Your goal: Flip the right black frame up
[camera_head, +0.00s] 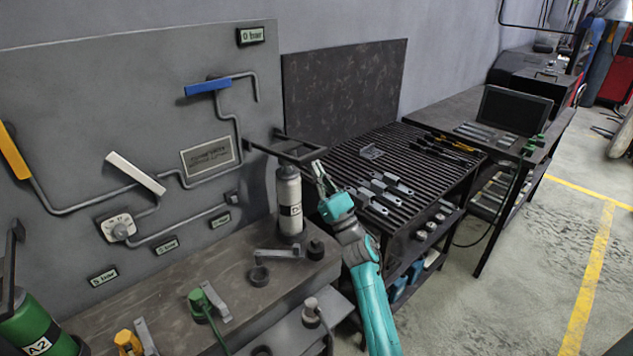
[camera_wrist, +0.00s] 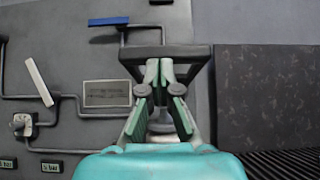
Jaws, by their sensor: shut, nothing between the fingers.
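The right black frame (camera_head: 262,149) juts out roughly level from the grey wall panel, over a pale grey cylinder (camera_head: 290,190) with a dark label. In the wrist view the frame (camera_wrist: 130,53) appears as a dark trapezoid around my fingertips. My teal gripper (camera_head: 319,168) is shut and empty, at the frame's right, outer end. In the wrist view the fingertips (camera_wrist: 165,68) overlap the frame's opening. I cannot tell whether they touch the frame. Another black frame (camera_head: 13,255) hangs at the far left near a green cylinder (camera_head: 45,330) marked A2.
The wall panel carries pipes with blue (camera_head: 206,87), white (camera_head: 135,173) and yellow (camera_head: 13,152) levers. A bracket (camera_head: 280,253) and dark rings lie on the bench below. A slatted table (camera_head: 400,150) with brackets and tools stands right. The floor beyond is open.

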